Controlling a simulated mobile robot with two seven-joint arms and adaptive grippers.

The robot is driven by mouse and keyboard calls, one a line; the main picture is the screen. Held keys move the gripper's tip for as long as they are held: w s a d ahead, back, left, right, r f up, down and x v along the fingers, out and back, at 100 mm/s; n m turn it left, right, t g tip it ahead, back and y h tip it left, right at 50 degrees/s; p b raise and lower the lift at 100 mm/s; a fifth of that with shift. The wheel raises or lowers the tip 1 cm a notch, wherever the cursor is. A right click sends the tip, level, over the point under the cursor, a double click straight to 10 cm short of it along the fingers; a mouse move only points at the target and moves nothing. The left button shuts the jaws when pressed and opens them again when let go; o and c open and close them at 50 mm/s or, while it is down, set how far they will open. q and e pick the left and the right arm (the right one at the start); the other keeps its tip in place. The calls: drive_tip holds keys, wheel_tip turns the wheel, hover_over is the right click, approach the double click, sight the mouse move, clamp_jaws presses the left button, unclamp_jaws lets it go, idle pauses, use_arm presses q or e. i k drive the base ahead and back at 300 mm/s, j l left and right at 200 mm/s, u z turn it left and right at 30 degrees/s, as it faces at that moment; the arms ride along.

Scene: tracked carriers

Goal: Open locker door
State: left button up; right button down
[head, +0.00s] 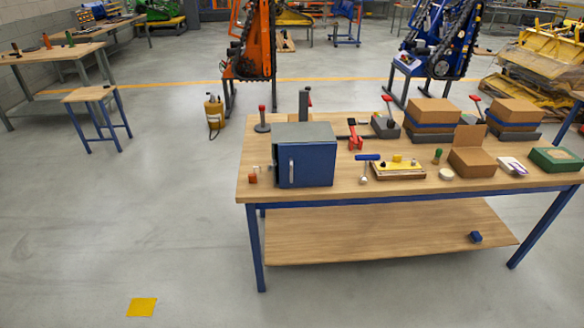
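A small blue locker (311,158) with a grey top stands at the left end of a wooden workbench (400,186) with blue legs. Its front door (308,164) faces me and looks shut. A light vertical handle (291,169) is on the left part of the door. Neither of my grippers is in view.
Small red and white items stand left of the locker. Red-handled tools, a yellow-topped box (398,168), cardboard boxes (432,118) and a green box (556,160) fill the bench to the right. A yellow square (142,307) lies on open floor at front left.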

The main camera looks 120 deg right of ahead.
sight(301, 165)
drive_tip(key=z, duration=4.1)
